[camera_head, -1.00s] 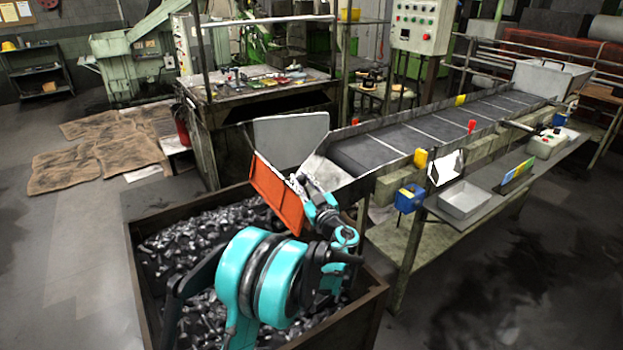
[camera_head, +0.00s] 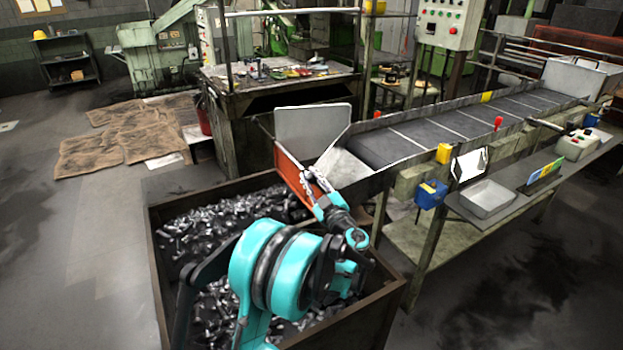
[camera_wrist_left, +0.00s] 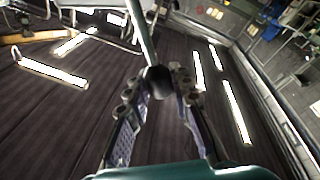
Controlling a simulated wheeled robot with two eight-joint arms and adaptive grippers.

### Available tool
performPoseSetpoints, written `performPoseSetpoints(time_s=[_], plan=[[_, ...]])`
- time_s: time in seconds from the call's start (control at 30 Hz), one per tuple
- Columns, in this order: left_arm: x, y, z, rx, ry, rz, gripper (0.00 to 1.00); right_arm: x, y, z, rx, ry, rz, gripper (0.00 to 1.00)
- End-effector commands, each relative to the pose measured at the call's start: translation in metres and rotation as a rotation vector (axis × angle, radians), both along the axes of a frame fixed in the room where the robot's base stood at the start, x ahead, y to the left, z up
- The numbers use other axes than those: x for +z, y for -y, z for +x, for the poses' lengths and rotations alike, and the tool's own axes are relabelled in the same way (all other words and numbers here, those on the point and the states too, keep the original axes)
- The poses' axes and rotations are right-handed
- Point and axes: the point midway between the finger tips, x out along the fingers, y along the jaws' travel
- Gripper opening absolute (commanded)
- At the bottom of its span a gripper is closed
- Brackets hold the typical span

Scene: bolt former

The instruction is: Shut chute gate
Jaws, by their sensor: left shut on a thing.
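The chute gate is an orange panel (camera_head: 291,172) at the lower end of the metal chute (camera_head: 343,168), above the bin. It stands close to the chute mouth, partly hidden behind my left gripper; I cannot tell whether it touches the chute all round. My left gripper (camera_head: 311,180) is at the gate's right side in the head view. In the left wrist view my left gripper (camera_wrist_left: 155,92) is shut on a dark round knob (camera_wrist_left: 158,80) at the end of a thin rod (camera_wrist_left: 142,35). My right gripper is not in view.
A rusty bin (camera_head: 154,245) full of metal bolts lies under my left arm. A conveyor (camera_head: 440,132) runs up to the right from the chute. A grey side plate (camera_head: 312,132) rises behind the gate. A shelf with a grey tray (camera_head: 487,198) stands at right.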

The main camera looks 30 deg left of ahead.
Motion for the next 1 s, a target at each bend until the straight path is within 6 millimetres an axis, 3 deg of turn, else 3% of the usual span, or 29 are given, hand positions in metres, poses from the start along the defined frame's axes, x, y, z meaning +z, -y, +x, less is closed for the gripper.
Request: performPoseSetpoints(time_s=[0.07, 0.1, 0.2, 0.57, 1.0], plan=[[-0.004, 0.000, -0.002, 0.002, 0.001, -0.009, 0.00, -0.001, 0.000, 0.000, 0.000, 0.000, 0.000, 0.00], [-0.004, 0.000, -0.002, 0.002, -0.001, -0.009, 0.24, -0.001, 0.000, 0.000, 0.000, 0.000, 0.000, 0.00], [-0.004, 0.000, -0.002, 0.001, 0.000, -0.007, 0.44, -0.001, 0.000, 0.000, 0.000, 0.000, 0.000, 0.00], [-0.003, 0.005, -0.003, 0.000, 0.000, -0.004, 0.44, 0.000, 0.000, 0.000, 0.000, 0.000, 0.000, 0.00], [-0.020, 0.075, -0.051, -0.003, 0.000, -0.004, 0.44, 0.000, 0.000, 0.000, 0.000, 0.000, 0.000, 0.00]])
